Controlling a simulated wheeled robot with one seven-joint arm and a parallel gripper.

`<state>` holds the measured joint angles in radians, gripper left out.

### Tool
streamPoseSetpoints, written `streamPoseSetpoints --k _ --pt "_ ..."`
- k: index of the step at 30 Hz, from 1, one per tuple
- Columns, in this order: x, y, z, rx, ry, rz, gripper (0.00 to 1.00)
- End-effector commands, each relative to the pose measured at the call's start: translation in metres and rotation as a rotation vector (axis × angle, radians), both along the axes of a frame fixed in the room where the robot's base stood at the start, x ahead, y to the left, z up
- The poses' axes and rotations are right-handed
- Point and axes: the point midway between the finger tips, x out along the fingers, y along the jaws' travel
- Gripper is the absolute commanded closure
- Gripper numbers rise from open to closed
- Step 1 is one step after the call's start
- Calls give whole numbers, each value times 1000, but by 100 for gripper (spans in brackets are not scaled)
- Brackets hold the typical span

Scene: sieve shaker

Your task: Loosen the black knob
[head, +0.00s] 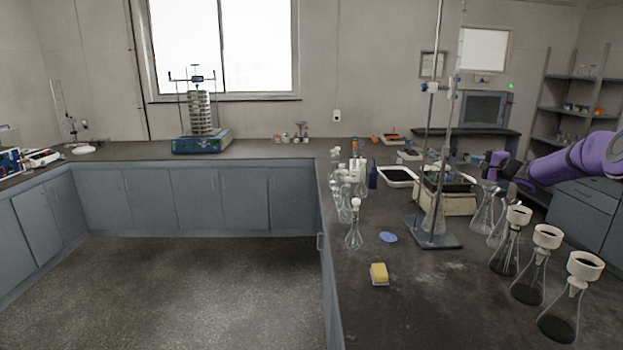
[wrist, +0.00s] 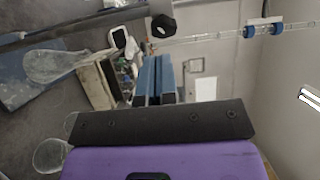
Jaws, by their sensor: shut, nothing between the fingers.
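The sieve shaker (head: 203,143) stands on the far bench under the window, with a stack of pale sieves between upright rods. A bar with small dark knob-like parts (head: 197,79) lies across its top, too small here to tell which is the black knob. In the wrist view a black faceted knob-like piece (wrist: 162,26) shows near a grey rod; I cannot tell whether it is the task's knob. My gripper (head: 490,164) is over the right bench, far from the shaker. In the wrist view its blue-grey fingers (wrist: 155,80) are together and empty.
A retort stand (head: 436,240) rises from the right bench near my gripper. Several flasks with white funnels (head: 547,237) stand at the front right. A yellow sponge (head: 379,273) lies near the bench edge. The floor (head: 190,285) before the shaker's bench is clear.

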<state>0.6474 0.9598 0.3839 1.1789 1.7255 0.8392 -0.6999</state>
Motion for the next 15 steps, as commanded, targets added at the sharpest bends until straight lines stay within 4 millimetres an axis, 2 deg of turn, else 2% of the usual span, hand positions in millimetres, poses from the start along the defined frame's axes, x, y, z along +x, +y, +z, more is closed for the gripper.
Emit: streamPoseSetpoints --k 6,15 --pt "-1 -8 9 2 -4 -3 100" --pt "7 3 10 -1 -4 -2 100"
